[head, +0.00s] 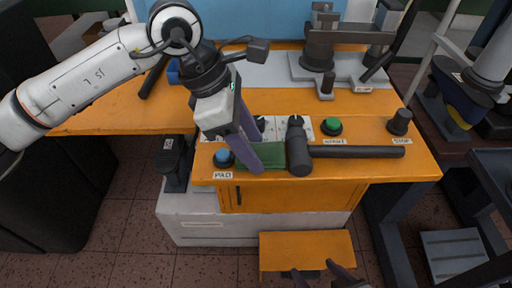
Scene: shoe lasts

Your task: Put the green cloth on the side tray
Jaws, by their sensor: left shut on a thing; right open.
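The green cloth (272,160) lies folded on the front part of the orange workbench, between the blue button and the black hammer-shaped tool. My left gripper (254,166) reaches down onto the cloth's left part and is shut on it. The fingers hide some of the cloth. My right gripper (322,273) is open at the bottom edge, in front of a low orange surface (306,246). A grey tray-like shelf (454,252) is at the lower right. I cannot tell which of these two is the side tray.
The black tool (340,153) lies just right of the cloth. A blue button (223,158), a green button (331,126) and a black knob (400,121) stand on the orange bench (415,165). A dark metal fixture (322,50) stands at the back.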

